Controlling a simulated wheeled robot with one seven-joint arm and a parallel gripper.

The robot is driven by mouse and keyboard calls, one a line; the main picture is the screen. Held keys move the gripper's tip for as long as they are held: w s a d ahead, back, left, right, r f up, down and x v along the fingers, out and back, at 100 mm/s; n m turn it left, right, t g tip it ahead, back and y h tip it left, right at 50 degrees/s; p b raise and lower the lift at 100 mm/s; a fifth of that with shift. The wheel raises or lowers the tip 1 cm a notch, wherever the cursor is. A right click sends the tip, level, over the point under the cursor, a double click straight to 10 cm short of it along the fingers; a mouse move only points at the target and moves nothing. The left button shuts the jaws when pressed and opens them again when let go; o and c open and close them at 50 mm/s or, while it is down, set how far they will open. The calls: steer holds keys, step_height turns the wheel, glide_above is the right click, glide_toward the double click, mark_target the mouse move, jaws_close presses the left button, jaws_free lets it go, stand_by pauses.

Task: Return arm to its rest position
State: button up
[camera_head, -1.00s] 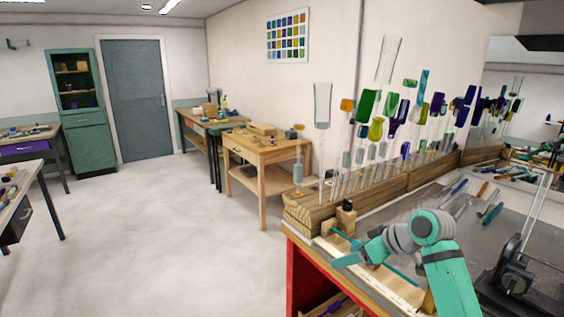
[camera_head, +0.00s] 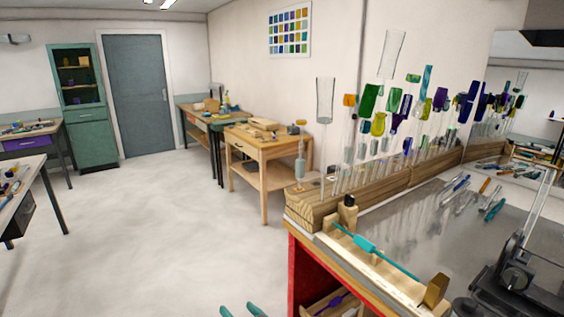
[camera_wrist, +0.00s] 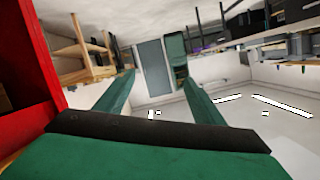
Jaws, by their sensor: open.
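My gripper (camera_head: 243,311) shows only as two teal fingertips at the bottom edge of the head view, in front of the red bench. In the wrist view my gripper (camera_wrist: 160,85) has its two green fingers spread apart with nothing between them. The rest of my arm is out of the head view. A teal glass rod with a thicker middle (camera_head: 365,244) lies along the wooden holder (camera_head: 395,290) at the bench's front edge, apart from my gripper.
The red-sided bench (camera_head: 305,280) stands right of my gripper; its red side (camera_wrist: 30,60) is close at left in the wrist view. A wooden rack (camera_head: 320,205) holds upright glass pieces. A black burner device (camera_head: 515,270) stands at right. The floor (camera_head: 170,230) is clear.

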steer(key=s+a+f+m+t+h, duration=0.15)
steer(key=s+f, duration=0.25)
steer(key=s, duration=0.4)
steer(key=s+a+f+m+h, duration=0.1)
steer(key=s+a+f, duration=0.25)
steer(key=s, duration=0.45)
steer(key=s+a+f+m+h, duration=0.1)
steer(key=s+a+f+m, duration=0.1)
steer(key=s+f, duration=0.45)
steer(key=s+d+r, duration=0.1)
steer(key=s+d, duration=0.1)
steer(key=s, duration=0.6)
steer(key=s+d+r, duration=0.1)
steer(key=s+d, duration=0.1)
steer(key=s, duration=0.6)
steer(key=s+d+r+t+h, duration=0.1)
steer(key=s+d+r+h, duration=0.2)
steer(key=d, duration=0.5)
steer(key=s+d+r+n+t+h, duration=0.1)
steer(key=s+d+r+h, duration=0.2)
steer(key=s+d+r, duration=0.3)
steer(key=shift+s+d, duration=0.95)
steer(key=shift+d, duration=0.25)
